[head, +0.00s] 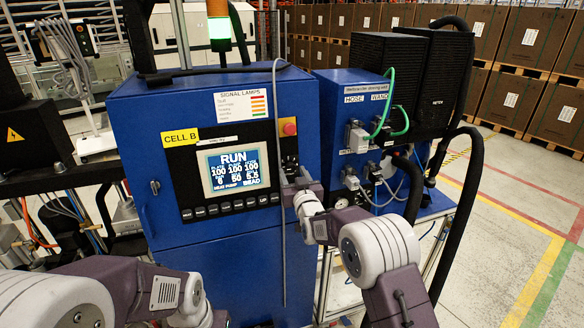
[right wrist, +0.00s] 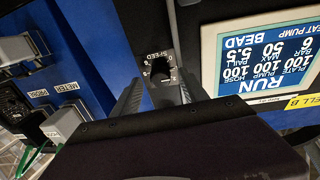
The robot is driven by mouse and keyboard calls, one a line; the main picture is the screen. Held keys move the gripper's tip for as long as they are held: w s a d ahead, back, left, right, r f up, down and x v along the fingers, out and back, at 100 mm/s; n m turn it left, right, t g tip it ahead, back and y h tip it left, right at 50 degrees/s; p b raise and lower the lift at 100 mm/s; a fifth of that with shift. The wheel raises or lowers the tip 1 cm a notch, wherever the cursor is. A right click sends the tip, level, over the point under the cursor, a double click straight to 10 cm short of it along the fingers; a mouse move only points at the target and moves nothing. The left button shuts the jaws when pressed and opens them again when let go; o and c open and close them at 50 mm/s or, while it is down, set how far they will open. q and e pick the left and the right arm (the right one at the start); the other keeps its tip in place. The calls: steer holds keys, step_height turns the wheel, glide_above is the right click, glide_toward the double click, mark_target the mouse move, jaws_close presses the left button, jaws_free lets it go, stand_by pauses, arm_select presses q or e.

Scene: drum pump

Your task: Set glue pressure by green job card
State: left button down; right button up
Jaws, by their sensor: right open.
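The blue CELL B cabinet (head: 215,120) stands in front of me. Its screen (head: 233,170) reads RUN with rows of numbers; it also shows upside down in the right wrist view (right wrist: 262,70). My right gripper (head: 290,185) is at the cabinet's right front edge, just right of the screen. In the right wrist view its two fingers (right wrist: 160,95) are apart, with a dark control marked SPEED (right wrist: 161,68) between and beyond them. I cannot tell whether they touch it. I cannot make out a green job card. My left arm is at the lower left, its gripper out of view.
A red button (head: 289,128) sits above my right gripper. A signal lamp (head: 219,28) glows green on top. A blue hose-and-wand unit (head: 352,110) with cables and black hoses stands to the right. A grey cable hangs down the cabinet front. Floor at far right is clear.

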steer(key=shift+x, duration=1.05)
steer(key=shift+s, duration=0.1)
jaws_close()
